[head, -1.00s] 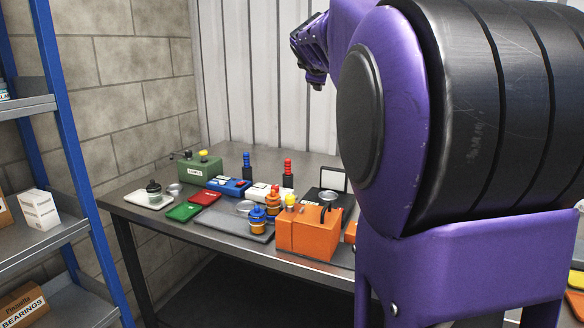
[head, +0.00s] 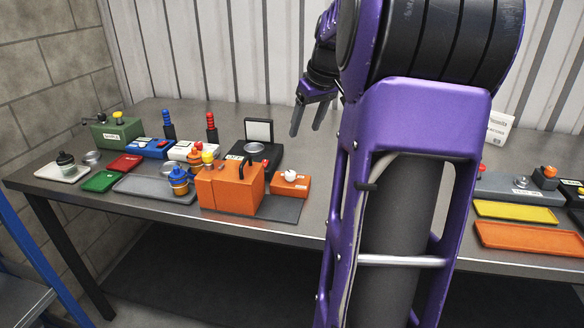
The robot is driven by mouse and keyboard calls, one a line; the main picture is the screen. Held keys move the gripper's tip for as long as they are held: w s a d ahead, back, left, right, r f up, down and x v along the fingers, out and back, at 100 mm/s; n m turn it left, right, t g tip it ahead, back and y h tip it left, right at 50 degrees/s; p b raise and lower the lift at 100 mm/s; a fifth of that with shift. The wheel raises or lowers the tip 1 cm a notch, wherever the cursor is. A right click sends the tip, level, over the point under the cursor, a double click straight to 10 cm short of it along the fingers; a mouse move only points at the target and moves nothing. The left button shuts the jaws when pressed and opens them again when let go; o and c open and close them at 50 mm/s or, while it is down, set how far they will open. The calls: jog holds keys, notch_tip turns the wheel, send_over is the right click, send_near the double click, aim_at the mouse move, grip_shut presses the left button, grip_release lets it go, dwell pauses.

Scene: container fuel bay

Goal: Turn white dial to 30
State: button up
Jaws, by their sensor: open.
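A small white dial (head: 290,175) sits on top of a low orange box (head: 291,187), just right of the larger orange box; its marks are too small to read. My gripper (head: 306,131) hangs above the back of the table, fingers pointing down, open and empty. In the picture it is above the dial and slightly to its right, well apart from it.
A large orange box (head: 228,189) with a black handle stands left of the dial. Blue, white and green boxes (head: 116,133) crowd the table's left. Yellow (head: 514,212) and orange trays (head: 530,237) lie at right. Bare tabletop (head: 311,168) shows behind the dial.

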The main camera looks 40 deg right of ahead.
aim_at(290, 173)
jog(key=b+x, duration=0.2)
jog(key=x, duration=1.5)
jog(key=shift+f, duration=0.2)
grip_shut()
